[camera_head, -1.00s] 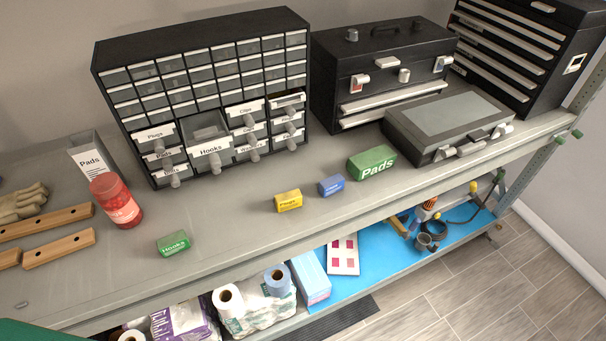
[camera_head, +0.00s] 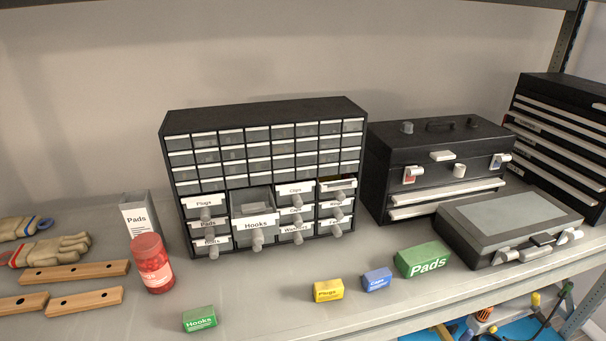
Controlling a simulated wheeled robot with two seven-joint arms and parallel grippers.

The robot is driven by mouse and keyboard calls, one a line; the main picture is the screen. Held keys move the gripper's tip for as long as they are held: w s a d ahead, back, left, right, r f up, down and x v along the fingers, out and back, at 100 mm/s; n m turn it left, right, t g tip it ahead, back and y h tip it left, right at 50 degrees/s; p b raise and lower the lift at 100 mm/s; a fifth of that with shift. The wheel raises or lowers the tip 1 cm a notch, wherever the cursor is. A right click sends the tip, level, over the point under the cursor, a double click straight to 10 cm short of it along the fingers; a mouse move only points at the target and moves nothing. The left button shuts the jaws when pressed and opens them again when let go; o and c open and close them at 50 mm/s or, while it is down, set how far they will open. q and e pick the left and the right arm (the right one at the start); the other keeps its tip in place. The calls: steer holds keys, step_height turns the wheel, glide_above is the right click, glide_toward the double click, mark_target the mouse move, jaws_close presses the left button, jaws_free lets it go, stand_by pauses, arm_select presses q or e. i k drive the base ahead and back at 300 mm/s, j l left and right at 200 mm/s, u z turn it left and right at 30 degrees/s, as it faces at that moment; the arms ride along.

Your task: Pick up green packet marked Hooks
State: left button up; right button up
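The small green packet marked Hooks (camera_head: 200,319) lies on the grey shelf (camera_head: 262,293) near its front edge, at the lower left of the head view. Nothing touches it. The drawer labelled Hooks (camera_head: 256,224) in the black cabinet is pulled open. Neither of my grippers is in view.
A yellow packet (camera_head: 328,290) and a blue packet (camera_head: 377,280) lie right of the Hooks packet. A red jar (camera_head: 153,264), wooden bars (camera_head: 75,272) and gloves (camera_head: 45,250) lie to the left. The black drawer cabinet (camera_head: 265,115) stands behind. A grey case (camera_head: 510,222) lies at right.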

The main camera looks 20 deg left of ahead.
mark_target(205, 317)
steer(key=u, duration=1.3)
